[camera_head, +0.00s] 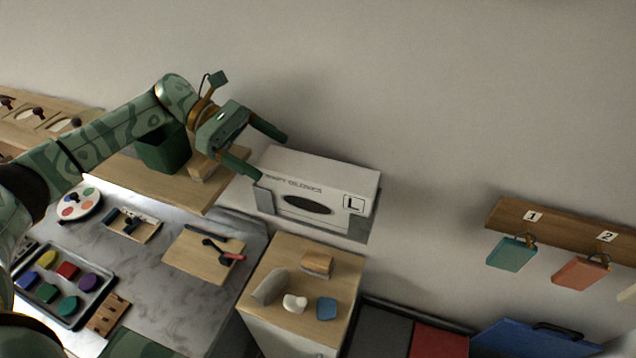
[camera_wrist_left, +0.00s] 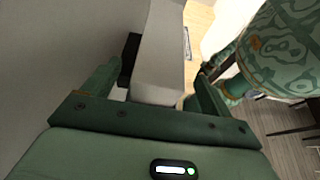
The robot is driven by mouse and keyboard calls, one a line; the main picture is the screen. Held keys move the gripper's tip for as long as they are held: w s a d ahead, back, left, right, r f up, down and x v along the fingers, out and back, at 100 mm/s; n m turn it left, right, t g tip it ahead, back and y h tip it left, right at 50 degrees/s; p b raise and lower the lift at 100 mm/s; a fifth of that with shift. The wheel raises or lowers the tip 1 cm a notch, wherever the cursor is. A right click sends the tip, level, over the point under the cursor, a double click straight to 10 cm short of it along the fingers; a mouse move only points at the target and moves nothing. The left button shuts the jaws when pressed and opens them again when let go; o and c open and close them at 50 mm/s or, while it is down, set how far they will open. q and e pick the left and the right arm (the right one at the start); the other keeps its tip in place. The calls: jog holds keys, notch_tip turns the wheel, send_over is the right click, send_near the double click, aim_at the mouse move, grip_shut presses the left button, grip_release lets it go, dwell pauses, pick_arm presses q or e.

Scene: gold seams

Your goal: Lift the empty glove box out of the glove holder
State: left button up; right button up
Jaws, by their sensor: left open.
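The white glove box (camera_head: 330,179), with a dark oval opening and an "L" label on its front, sits in the grey glove holder (camera_head: 357,228) on the wall. My left gripper (camera_head: 265,155) is open at the box's left end, its fingers pointing toward the box and spread. In the left wrist view the box (camera_wrist_left: 160,65) lies ahead between the fingers of my left gripper (camera_wrist_left: 150,85), with no clear contact. A dark part of the holder (camera_wrist_left: 129,60) shows beside it. The inside of the box is dark and cannot be made out. My right gripper is not in view.
A wooden shelf (camera_head: 150,182) with a green bin (camera_head: 163,150) lies under my left arm. Below the holder stands a wood-topped cabinet (camera_head: 285,255) with small items. Tags hang from a wooden rail (camera_head: 560,228) at right. The wall above the box is clear.

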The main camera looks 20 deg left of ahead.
aim_at(288, 166)
pick_arm(q)
jog(key=shift+s+d, duration=0.15)
jog(key=shift+d, duration=0.1)
jog(key=shift+s+d+f+p, duration=0.1)
jog(key=shift+d+p, duration=0.25)
jog(key=x, duration=0.1)
jog(key=p+x, duration=0.2)
jog(key=x, duration=0.1)
jog(key=shift+w, duration=0.25)
jog(key=shift+d+f, duration=0.15)
jog(key=shift+d, duration=0.1)
jog(key=shift+s, duration=0.1)
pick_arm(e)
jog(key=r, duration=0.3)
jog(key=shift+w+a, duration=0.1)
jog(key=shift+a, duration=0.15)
pick_arm(q)
jog(key=shift+a, duration=0.1)
jog(key=c, duration=1.1)
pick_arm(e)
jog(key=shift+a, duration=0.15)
